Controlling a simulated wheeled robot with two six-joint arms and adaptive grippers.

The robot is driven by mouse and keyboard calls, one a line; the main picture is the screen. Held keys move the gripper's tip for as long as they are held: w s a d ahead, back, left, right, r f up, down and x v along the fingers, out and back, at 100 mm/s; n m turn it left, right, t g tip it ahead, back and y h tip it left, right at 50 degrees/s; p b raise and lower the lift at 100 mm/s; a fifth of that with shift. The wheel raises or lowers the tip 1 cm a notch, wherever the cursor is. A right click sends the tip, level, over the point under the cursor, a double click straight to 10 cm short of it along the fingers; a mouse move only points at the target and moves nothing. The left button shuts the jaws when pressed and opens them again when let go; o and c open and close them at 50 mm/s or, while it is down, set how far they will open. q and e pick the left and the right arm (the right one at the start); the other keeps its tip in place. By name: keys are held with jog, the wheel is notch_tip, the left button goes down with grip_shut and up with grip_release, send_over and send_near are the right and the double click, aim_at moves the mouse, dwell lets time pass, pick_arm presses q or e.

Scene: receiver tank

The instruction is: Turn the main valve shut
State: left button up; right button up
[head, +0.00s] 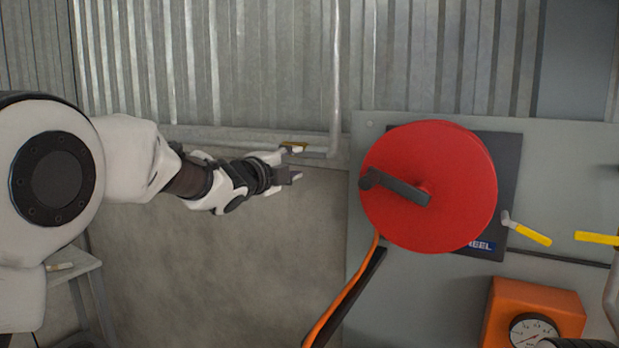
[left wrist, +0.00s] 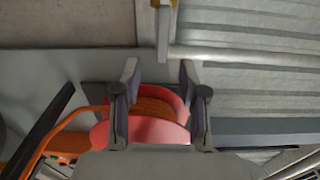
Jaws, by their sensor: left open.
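My left gripper (head: 293,166) is open and empty, reaching in from the left in front of the wall. Two more yellow levers, one tilted (head: 530,234) and one level (head: 597,238), are on the panel at right. No label shows which valve is the main one.
A large red hose reel (head: 440,180) with a dark crank stands out from the grey panel (head: 400,290), right of my left gripper. Its orange hose (head: 345,295) runs down. An orange gauge box (head: 545,300) is lower right. The lower wall between is clear.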

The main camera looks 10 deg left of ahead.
aim_at(311, 156)
pick_arm(q)
jog(key=p+x, duration=0.4)
jog(key=x, duration=0.4)
jog(key=shift+r, duration=0.15)
jog(key=shift+a, duration=0.1)
grip_shut()
